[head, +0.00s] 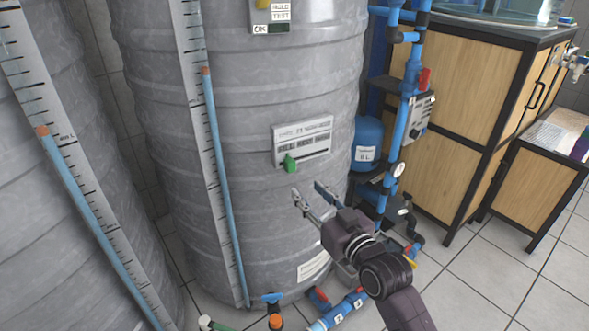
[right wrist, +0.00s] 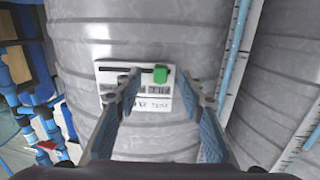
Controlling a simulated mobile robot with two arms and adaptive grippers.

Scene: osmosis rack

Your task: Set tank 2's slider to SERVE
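The slider plate (head: 318,131) is a pale label panel on the front of the large grey ribbed tank (head: 260,205). Its green slider knob (head: 290,163) sits at the left end of the plate's lower edge in the head view. The right wrist view shows the plate (right wrist: 108,69) turned over, with the green knob (right wrist: 160,76) at the right end of a dark slot. The lettering is too small to read. My right gripper (head: 309,191) is open and empty, just below the plate and apart from the knob. In the wrist view its fingers (right wrist: 164,87) frame the knob. My left gripper is not in view.
Blue pipes with a red valve handle (head: 425,79) and a small blue tank (head: 367,140) stand right of the tank. Pipe fittings (head: 340,309) lie low in front. A wooden cabinet (head: 455,110) is further right. A tall level gauge (head: 205,110) runs down the tank's left side.

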